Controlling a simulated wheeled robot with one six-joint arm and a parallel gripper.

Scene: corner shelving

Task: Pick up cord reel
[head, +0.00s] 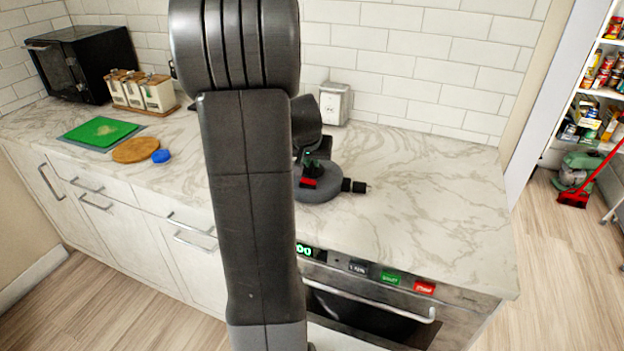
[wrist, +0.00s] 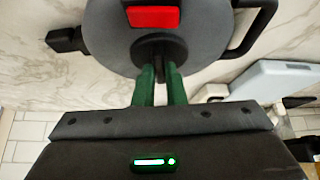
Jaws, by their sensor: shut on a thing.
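The cord reel (head: 318,190) is a grey disc with a red block and a black plug on its right side, over the marble counter right of my arm in the head view. The wrist view shows its grey face (wrist: 110,40), red block, black handle and dark central hub. My gripper (wrist: 160,72) has green fingers close together, shut on the hub of the cord reel. In the head view my arm hides part of the reel, and I cannot tell whether the reel touches the counter.
A white box (head: 334,104) stands at the wall behind the reel. A green board (head: 100,132), a round wooden board (head: 135,150), a blue item (head: 161,156), canisters (head: 158,93) and a black microwave (head: 80,62) are on the left. The counter (head: 430,200) is clear at right.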

